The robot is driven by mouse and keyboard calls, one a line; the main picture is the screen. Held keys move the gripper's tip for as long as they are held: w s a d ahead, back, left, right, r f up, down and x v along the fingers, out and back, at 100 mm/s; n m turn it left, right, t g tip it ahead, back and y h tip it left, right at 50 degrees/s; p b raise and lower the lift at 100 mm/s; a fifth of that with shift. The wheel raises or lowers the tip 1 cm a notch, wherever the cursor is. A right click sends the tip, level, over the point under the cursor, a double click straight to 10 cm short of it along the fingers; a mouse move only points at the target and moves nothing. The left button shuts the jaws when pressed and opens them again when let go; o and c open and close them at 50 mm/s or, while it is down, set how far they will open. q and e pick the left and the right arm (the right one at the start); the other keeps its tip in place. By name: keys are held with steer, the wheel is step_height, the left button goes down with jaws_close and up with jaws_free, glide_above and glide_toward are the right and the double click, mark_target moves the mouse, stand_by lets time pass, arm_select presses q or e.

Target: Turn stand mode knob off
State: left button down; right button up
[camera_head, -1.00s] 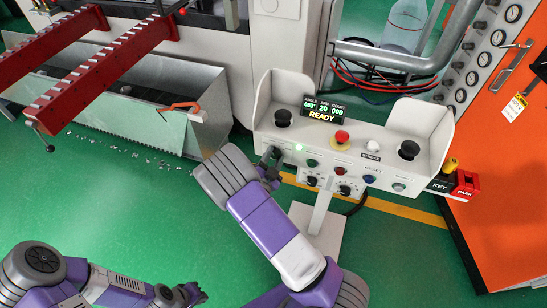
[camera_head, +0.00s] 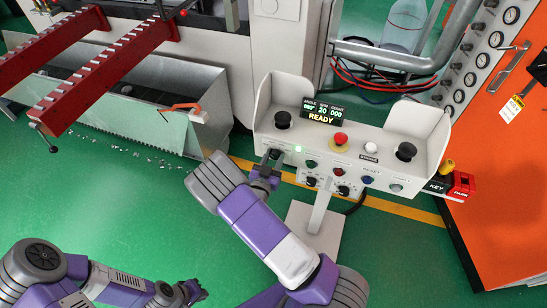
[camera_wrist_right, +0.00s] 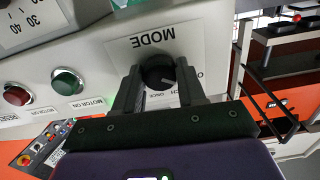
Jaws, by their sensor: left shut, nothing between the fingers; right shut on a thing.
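The control stand (camera_head: 330,150) has a grey-white panel with a lit READY display (camera_head: 322,114). The black mode knob (camera_wrist_right: 158,72) sits on a plate marked MODE in the right wrist view, with INCH and ONCE partly readable beside it. My right gripper (camera_wrist_right: 160,92) is shut on this knob, one finger on each side. The fingers hide part of the knob and its markings, so I cannot read its setting. In the head view my right gripper (camera_head: 270,163) is at the panel's left front. My left gripper (camera_head: 193,292) is shut and empty, low over the green floor.
Green (camera_wrist_right: 68,80) and red (camera_wrist_right: 17,95) buttons lie left of the knob in the wrist view. A red emergency button (camera_head: 340,138) and two black palm buttons (camera_head: 283,119) top the stand. A metal bin (camera_head: 155,110) stands left, an orange cabinet (camera_head: 500,150) right.

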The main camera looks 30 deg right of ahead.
steer(key=shift+f+n, duration=0.1)
steer(key=shift+n, duration=0.3)
steer(key=o, duration=1.1)
steer(key=shift+c, duration=0.2)
steer(key=p+v, duration=0.1)
steer(key=v, duration=0.6)
steer(key=shift+s+a, duration=0.2)
steer(key=shift+s, duration=0.05)
